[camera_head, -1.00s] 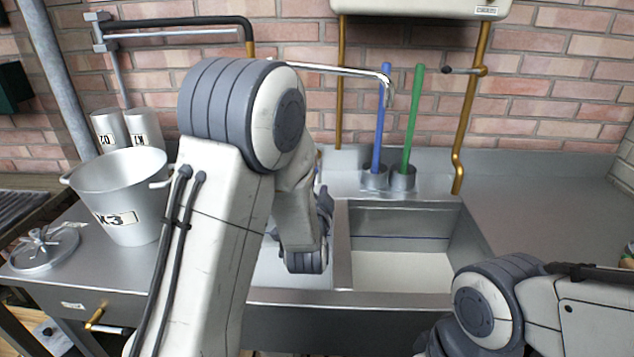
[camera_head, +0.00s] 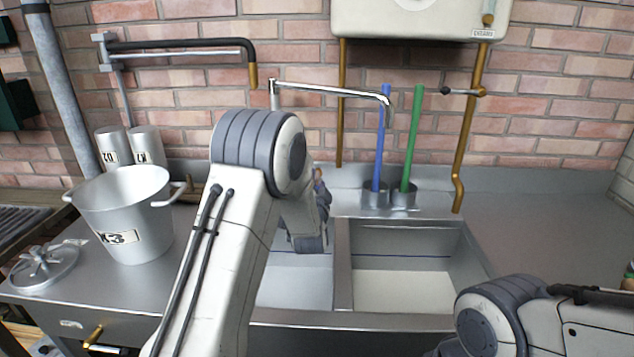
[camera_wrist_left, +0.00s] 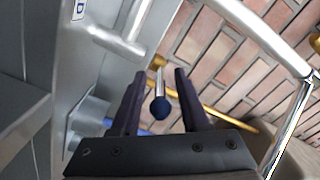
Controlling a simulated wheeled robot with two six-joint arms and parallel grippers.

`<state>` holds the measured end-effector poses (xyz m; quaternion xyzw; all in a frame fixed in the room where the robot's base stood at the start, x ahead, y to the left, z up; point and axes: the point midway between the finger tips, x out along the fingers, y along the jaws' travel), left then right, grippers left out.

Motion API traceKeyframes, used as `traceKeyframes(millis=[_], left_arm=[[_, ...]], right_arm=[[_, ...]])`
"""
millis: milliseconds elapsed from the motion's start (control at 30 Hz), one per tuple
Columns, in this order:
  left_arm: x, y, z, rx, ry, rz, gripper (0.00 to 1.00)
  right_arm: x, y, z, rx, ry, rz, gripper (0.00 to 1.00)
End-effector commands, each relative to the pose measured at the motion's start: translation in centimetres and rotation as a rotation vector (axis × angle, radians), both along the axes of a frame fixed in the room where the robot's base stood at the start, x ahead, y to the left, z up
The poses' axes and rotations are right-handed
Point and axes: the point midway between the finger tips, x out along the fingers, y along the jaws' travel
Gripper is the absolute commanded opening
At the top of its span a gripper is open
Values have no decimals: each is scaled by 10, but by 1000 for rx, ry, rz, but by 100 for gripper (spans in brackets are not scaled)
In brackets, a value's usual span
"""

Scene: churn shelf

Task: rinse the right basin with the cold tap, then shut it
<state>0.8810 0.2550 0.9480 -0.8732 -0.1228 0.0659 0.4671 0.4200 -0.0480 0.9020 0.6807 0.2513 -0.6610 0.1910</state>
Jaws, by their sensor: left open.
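The right basin (camera_head: 405,290) is a steel sink in the head view, with a pale floor and no visible water. The chrome swivel spout (camera_head: 335,91) reaches right, its tip above the rear of the right basin. My left gripper (camera_head: 321,195) is partly hidden behind its own arm, over the back of the left basin. In the left wrist view the left gripper (camera_wrist_left: 159,72) is open, and a dark blue knob (camera_wrist_left: 160,107) on a metal stem shows between its fingers, contact unclear. Its valve is hidden in the head view. My right gripper is out of view.
Blue (camera_head: 381,140) and green (camera_head: 412,140) brushes stand in holders behind the right basin. A K3 bucket (camera_head: 125,205) and two cups stand at left. A heater (camera_head: 415,18) hangs above, with a brass pipe (camera_head: 466,130) at right.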

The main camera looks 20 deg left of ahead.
Motion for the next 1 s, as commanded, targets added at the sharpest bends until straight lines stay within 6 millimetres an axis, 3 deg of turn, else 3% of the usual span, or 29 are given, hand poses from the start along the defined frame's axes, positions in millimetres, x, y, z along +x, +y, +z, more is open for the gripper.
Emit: traceKeyframes(millis=[133,233,267,1000], left_arm=[[0,0,0,0,0,0,45],[0,0,0,0,0,0,6],[0,0,0,0,0,0,0],[-1,0,0,-1,1,-1,0]], right_arm=[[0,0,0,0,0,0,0],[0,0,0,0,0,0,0],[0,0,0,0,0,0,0],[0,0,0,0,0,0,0]])
